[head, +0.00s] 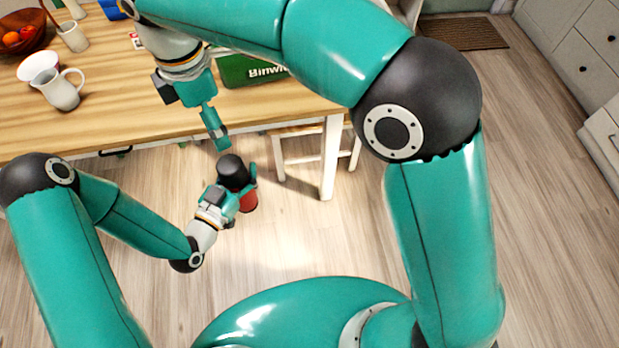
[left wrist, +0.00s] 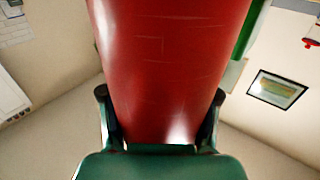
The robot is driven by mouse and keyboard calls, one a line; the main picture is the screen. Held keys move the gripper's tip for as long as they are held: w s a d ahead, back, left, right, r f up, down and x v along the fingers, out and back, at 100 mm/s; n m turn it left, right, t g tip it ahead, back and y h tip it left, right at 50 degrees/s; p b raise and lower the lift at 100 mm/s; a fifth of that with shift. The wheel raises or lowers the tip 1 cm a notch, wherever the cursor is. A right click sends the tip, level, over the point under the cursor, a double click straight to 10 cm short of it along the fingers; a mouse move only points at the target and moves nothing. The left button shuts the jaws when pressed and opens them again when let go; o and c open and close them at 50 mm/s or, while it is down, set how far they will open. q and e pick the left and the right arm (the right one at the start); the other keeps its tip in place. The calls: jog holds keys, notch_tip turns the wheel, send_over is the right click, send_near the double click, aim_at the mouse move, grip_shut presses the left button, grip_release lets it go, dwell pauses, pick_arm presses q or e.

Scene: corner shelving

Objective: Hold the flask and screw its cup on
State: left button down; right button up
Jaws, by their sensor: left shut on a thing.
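The red flask (head: 249,201) is held in front of the table, above the floor, with a black rounded top (head: 234,171) facing up at me. I cannot tell whether this top is the cup or how it is seated. My left gripper (head: 240,197) is shut around the flask's red body. In the left wrist view the flask (left wrist: 170,65) fills the middle between the two fingers of my left gripper (left wrist: 158,120). My right gripper (head: 217,135) is above and slightly left of the flask, apart from it. Its finger opening is unclear and nothing shows in it.
The wooden table (head: 120,100) lies behind, with a white pitcher (head: 62,92), a mug (head: 74,38), a fruit bowl (head: 18,45) and a green box (head: 250,70). A white stool (head: 300,131) stands under its right end.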

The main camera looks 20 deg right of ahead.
jog(key=w+d+f+m+y, duration=0.1)
jog(key=w+d+f+m, duration=0.1)
jog(key=d+f+m, duration=0.35)
jog(key=w+d+f+m+y, duration=0.1)
jog(key=w+d+f+m, duration=0.15)
jog(key=f, duration=0.65)
jog(key=w+d+f+m+y, duration=0.1)
jog(key=w+d+f+m, duration=0.2)
jog(key=f, duration=0.4)
jog(key=s+d+f+m, duration=0.4)
jog(key=s+f+m, duration=0.2)
jog(key=s, duration=0.5)
jog(key=s+d+f+m+y, duration=0.1)
jog(key=s+d+f+m, duration=0.2)
jog(key=s+f+m, duration=0.3)
jog(key=s+f, duration=0.4)
jog(key=s, duration=0.2)
jog(key=shift+d+f+m+t, duration=0.3)
jog(key=shift+d, duration=0.05)
